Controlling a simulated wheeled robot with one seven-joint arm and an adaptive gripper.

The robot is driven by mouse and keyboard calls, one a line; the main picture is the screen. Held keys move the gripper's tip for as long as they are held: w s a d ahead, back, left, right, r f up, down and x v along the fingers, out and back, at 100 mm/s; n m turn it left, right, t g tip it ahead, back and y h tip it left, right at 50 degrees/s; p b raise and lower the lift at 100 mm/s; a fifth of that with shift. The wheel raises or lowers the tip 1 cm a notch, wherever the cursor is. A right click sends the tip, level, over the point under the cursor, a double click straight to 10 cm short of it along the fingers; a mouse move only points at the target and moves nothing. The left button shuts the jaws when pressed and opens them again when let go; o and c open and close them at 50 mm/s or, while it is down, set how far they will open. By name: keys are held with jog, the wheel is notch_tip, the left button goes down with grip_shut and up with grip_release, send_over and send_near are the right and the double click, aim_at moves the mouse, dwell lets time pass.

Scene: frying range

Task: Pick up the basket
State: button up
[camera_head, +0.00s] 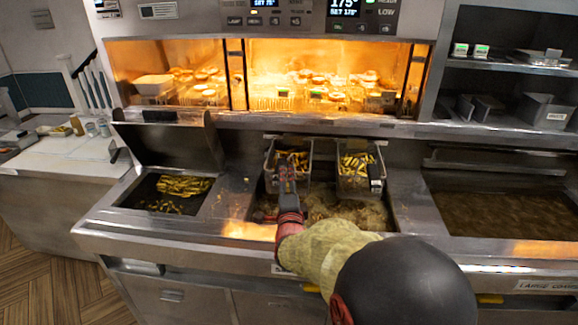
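Two metal baskets with golden fries hang side by side above the middle fryer vat (330,212). The left basket (268,168) is partly hidden behind my gripper. The right basket (345,183) stands clear of my gripper and has a dark piece, perhaps a handle, at its right front. My gripper (287,176) reaches up from below and overlaps the front of the left basket. I cannot tell whether it touches the basket or its handle, or whether its fingers are open or shut.
A bin with fries (168,207) and a raised lid is at left. Another vat of brown oil (505,214) is at right. A lit warming cabinet (318,88) stands behind the baskets. Shelves with metal trays (543,111) are at right. A white counter (75,158) is at far left.

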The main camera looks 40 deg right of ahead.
aim_at(286, 165)
jog(key=b+x, duration=0.1)
jog(key=x, duration=0.7)
jog(key=shift+s+r, duration=0.15)
jog(key=shift+r, duration=0.05)
jog(key=shift+c, duration=1.1)
jog(key=c, duration=0.7)
grip_shut()
jog(key=shift+r, duration=0.1)
